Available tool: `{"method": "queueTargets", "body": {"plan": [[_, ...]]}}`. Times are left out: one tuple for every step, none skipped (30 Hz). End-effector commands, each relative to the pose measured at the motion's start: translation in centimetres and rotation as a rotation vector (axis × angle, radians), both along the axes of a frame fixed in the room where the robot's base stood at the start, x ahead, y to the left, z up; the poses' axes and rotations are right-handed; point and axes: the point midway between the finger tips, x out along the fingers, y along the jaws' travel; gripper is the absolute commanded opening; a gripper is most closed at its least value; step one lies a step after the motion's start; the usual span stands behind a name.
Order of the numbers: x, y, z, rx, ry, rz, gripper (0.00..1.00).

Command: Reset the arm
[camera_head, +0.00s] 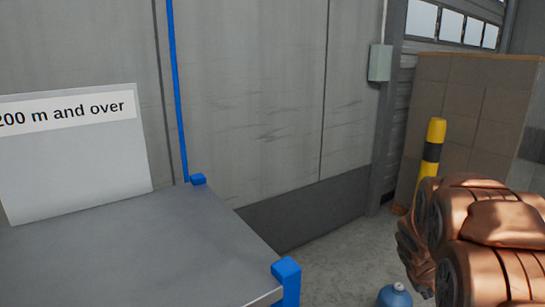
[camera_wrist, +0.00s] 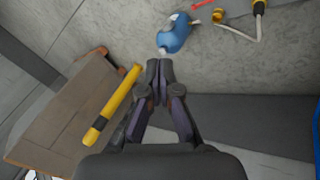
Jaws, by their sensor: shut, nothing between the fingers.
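My gripper (camera_wrist: 160,65) shows in the wrist view, with its dark fingertips together and nothing between them. It hangs in free space above the floor, apart from the things around it. A blue rounded object (camera_wrist: 174,34) lies beyond the fingertips in the wrist view. A blue object (camera_head: 394,295) also shows at the bottom edge of the head view, partly cut off. My copper-coloured arm fills the lower right of the head view; the gripper itself is not visible there.
A grey table (camera_head: 130,250) with blue corners stands at the left, bearing a sign (camera_head: 75,150) reading "200 m and over". A yellow-black post (camera_head: 433,145) stands before a brown block stack (camera_head: 470,105). Bare floor (camera_head: 335,240) lies between.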

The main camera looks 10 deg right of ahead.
Motion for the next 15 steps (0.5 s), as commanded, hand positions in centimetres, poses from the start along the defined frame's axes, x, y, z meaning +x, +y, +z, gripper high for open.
{"method": "queueTargets", "body": {"plan": [[-0.9,1.4,2.3,0.009,0.008,-0.009,0.0],[-1.5,2.2,3.0,0.018,0.016,-0.018,0.0],[-2.3,3.3,4.0,0.029,0.025,-0.026,0.0],[-3.0,4.1,4.8,0.038,0.034,-0.033,0.0],[-3.7,4.9,5.5,0.048,0.043,-0.039,0.0],[-4.6,6.0,6.3,0.062,0.055,-0.045,0.0],[-5.4,6.9,7.0,0.074,0.064,-0.05,0.0],[-6.2,7.7,7.6,0.086,0.075,-0.056,0.0],[-7.2,8.9,8.4,0.101,0.088,-0.061,0.0],[-7.9,9.8,9.0,0.114,0.098,-0.064,0.0],[-8.7,10.6,9.6,0.127,0.108,-0.067,0.0],[-9.8,11.8,10.4,0.144,0.121,-0.07,0.0],[-10.5,12.7,11.0,0.159,0.13,-0.071,0.0],[-11.3,13.6,11.5,0.172,0.142,-0.072,0.0],[-12.5,14.7,12.2,0.192,0.159,-0.073,0.0]]}}
